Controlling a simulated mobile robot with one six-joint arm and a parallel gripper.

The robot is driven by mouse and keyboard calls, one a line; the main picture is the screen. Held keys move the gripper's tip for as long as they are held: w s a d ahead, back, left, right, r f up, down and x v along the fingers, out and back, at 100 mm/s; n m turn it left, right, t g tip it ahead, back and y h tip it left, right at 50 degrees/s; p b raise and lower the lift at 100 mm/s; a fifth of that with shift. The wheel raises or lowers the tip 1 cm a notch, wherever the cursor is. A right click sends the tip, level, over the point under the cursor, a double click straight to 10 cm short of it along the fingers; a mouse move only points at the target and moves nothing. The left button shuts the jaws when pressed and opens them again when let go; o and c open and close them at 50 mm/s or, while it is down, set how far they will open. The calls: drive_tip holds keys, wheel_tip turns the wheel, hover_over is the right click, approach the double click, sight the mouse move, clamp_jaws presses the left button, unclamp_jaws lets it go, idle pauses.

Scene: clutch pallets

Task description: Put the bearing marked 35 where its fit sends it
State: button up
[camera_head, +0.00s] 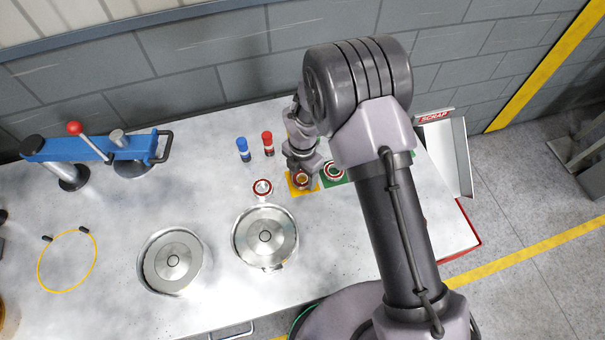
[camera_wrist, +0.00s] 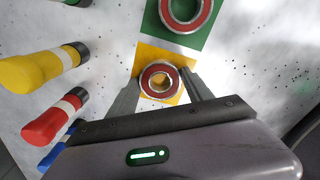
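A red-sealed bearing (camera_wrist: 147,81) is over the yellow square (camera_wrist: 180,54) in the wrist view; it also shows in the head view (camera_head: 301,180). My gripper (camera_wrist: 162,82) has one finger on each side of this bearing, very close to its rim. I cannot tell whether the fingers press on it or whether it rests on the square. A second, larger-looking bearing (camera_wrist: 187,22) lies on the green square (camera_wrist: 152,24). No marking 35 is readable on any bearing.
Blue (camera_head: 243,150) and red (camera_head: 268,144) bottles stand behind the squares; a yellow one (camera_wrist: 30,73) shows in the wrist view. Two round metal housings (camera_head: 265,237) (camera_head: 172,261) are in front. A blue lever press (camera_head: 95,150) is left. A scrap chute (camera_head: 455,155) is right.

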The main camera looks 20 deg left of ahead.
drive_tip(key=shift+o, duration=1.3)
wheel_tip(320, 180, up, 13)
drive_tip(key=p, duration=0.2)
drive_tip(key=s+d+r+m+t+y, duration=0.1)
drive_tip(key=d+r+m, duration=0.55)
drive_tip(key=r, duration=0.25)
drive_tip(key=s+d+r+m+t, duration=0.1)
drive_tip(key=d+r+m, duration=0.4)
drive_tip(key=r+m, duration=0.25)
drive_tip(key=s+d+r+m+t, duration=0.2)
drive_tip(key=s+d+r+m, duration=0.3)
drive_tip(key=s+m, duration=0.3)
drive_tip(key=s+d+r+m+t+y, duration=0.1)
drive_tip(key=s+d+r+m, duration=0.3)
drive_tip(key=m, duration=0.8)
drive_tip(key=s+d, duration=0.2)
drive_tip(key=s, duration=0.1)
drive_tip(key=shift+s+r+m+t, duration=0.35)
drive_tip(key=shift+s+m+t, duration=0.05)
